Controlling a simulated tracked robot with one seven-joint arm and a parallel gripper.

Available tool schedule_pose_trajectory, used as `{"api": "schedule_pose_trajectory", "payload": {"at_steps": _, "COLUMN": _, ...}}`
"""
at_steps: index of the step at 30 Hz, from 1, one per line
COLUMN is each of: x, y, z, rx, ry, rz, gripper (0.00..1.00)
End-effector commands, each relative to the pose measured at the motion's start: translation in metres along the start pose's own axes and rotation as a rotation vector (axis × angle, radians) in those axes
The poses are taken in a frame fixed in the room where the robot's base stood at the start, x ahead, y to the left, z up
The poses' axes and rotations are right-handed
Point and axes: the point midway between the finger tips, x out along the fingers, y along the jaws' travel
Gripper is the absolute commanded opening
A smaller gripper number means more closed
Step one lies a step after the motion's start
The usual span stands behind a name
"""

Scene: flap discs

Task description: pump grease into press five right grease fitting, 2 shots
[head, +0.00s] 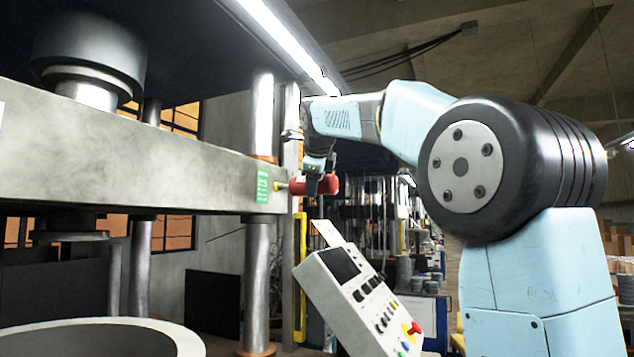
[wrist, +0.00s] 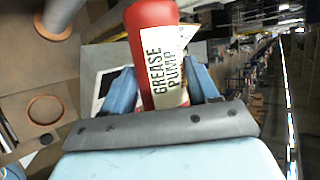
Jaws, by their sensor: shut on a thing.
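A red grease pump (head: 328,184) is held level at the right end of the press's thick grey crosspiece (head: 130,170) in the head view. Its thin nozzle end points left at a small yellow fitting (head: 281,186) beside a green label (head: 262,185). The nozzle end and the fitting look touching or nearly so; I cannot tell which. My gripper (head: 317,178) is shut on the pump from above. In the wrist view the red pump (wrist: 152,45), marked "GREASE PUMP", sits between the blue fingers of my gripper (wrist: 163,88). The fitting cannot be made out there.
A control panel (head: 355,295) with a screen and coloured buttons stands below the pump. A steel press column (head: 257,285) and a yellow upright bar (head: 300,270) are close by. A long lit lamp (head: 285,40) runs overhead. Shelves and boxes fill the background.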

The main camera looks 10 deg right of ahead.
Motion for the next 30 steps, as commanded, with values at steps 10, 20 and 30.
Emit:
{"api": "schedule_pose_trajectory", "payload": {"at_steps": 10, "x": 0.002, "y": -0.001, "z": 0.006, "rx": 0.000, "ry": -0.003, "rz": -0.002, "gripper": 0.00}}
{"api": "schedule_pose_trajectory", "payload": {"at_steps": 20, "x": 0.004, "y": -0.001, "z": 0.011, "rx": 0.000, "ry": -0.003, "rz": -0.002, "gripper": 0.00}}
{"api": "schedule_pose_trajectory", "payload": {"at_steps": 30, "x": 0.004, "y": -0.001, "z": 0.013, "rx": 0.001, "ry": -0.003, "rz": -0.002, "gripper": 0.00}}
